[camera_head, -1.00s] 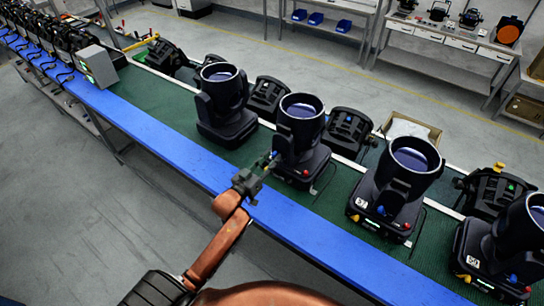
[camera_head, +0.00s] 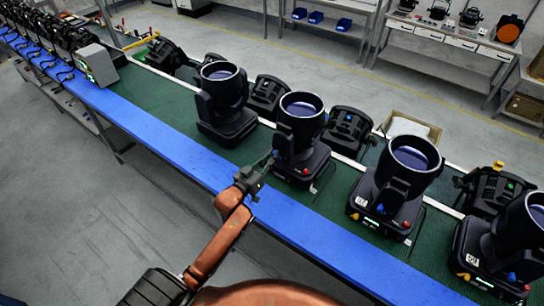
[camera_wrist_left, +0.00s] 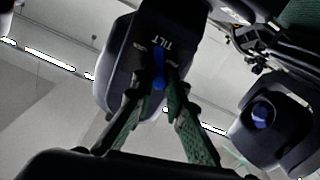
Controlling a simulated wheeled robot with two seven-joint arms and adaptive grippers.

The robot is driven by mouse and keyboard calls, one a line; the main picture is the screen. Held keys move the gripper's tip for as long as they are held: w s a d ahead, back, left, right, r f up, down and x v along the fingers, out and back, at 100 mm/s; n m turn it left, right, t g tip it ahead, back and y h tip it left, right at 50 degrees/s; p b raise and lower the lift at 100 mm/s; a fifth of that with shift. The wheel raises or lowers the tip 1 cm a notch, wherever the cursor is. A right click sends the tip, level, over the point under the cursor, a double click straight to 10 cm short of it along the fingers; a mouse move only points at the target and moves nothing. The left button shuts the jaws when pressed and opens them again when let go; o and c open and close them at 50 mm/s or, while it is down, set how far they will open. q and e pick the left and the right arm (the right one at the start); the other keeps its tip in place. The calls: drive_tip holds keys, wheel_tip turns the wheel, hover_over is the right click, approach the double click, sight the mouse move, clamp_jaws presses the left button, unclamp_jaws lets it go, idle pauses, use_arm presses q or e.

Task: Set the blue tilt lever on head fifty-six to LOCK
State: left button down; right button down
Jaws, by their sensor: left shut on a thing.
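The moving head (camera_head: 299,136) in front of my left arm is a black fixture with a wide round lens barrel, standing upright on the green belt. My left gripper (camera_head: 268,160) reaches its side from the left. In the left wrist view the blue tilt lever (camera_wrist_left: 158,65) sits below white TILT lettering on the dark housing. My left gripper (camera_wrist_left: 158,88) is shut on it there, with the lever's lower end between the green-padded fingertips. I cannot read the head's number or a LOCK mark. My right gripper is out of view.
Similar heads stand on both sides, one at left (camera_head: 223,103) and one at right (camera_head: 398,184). A blue strip (camera_head: 200,166) edges the green belt (camera_head: 165,105). A grey box (camera_head: 97,65) stands farther left. The floor in front is clear.

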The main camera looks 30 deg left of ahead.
sight(284, 154)
use_arm(q)
drive_tip(key=shift+d, duration=0.1)
drive_tip(key=m, duration=0.2)
drive_tip(key=d+m+p, duration=0.1)
drive_tip(key=m, duration=0.2)
drive_tip(key=d+m+p, duration=0.1)
drive_tip(key=m, duration=0.2)
drive_tip(key=shift+r, duration=0.25)
drive_tip(key=shift+s+d+f+m, duration=0.1)
drive_tip(key=shift+d+m, duration=0.15)
drive_tip(key=shift+m, duration=0.7)
drive_tip(key=shift+d+f+m, duration=0.1)
drive_tip(key=shift+d+m, duration=0.1)
drive_tip(key=shift+m, duration=0.75)
drive_tip(key=c, duration=1.9)
unclamp_jaws()
drive_tip(key=shift+c, duration=0.2)
